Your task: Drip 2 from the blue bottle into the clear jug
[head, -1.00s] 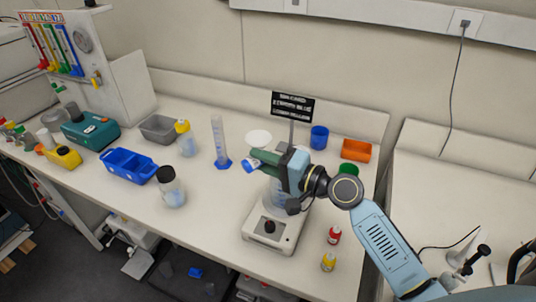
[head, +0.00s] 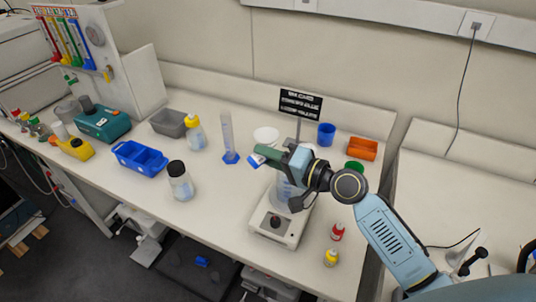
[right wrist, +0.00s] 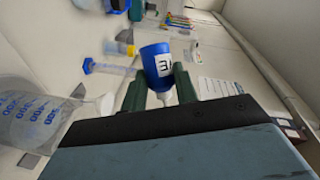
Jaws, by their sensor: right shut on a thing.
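My right gripper (head: 270,155) is shut on the blue bottle (head: 256,160), above the clear jug (head: 288,186). In the right wrist view the blue bottle (right wrist: 157,66) sits between the green fingers (right wrist: 160,88), with a white label and its white tip toward the palm. The bottle looks tipped well over, close to lying on its side. The clear jug (right wrist: 35,118) with blue markings is at the left of that view. In the head view it stands on the white stirrer (head: 277,228), partly hidden by my gripper. No drops are visible. My left gripper is not in view.
A black sign (head: 300,101) stands on a post behind the jug. A measuring cylinder (head: 228,138) and a black-capped bottle (head: 180,182) stand to the left. Red (head: 337,231) and yellow (head: 331,257) small bottles stand at the front right. A blue cup (head: 326,134) is behind.

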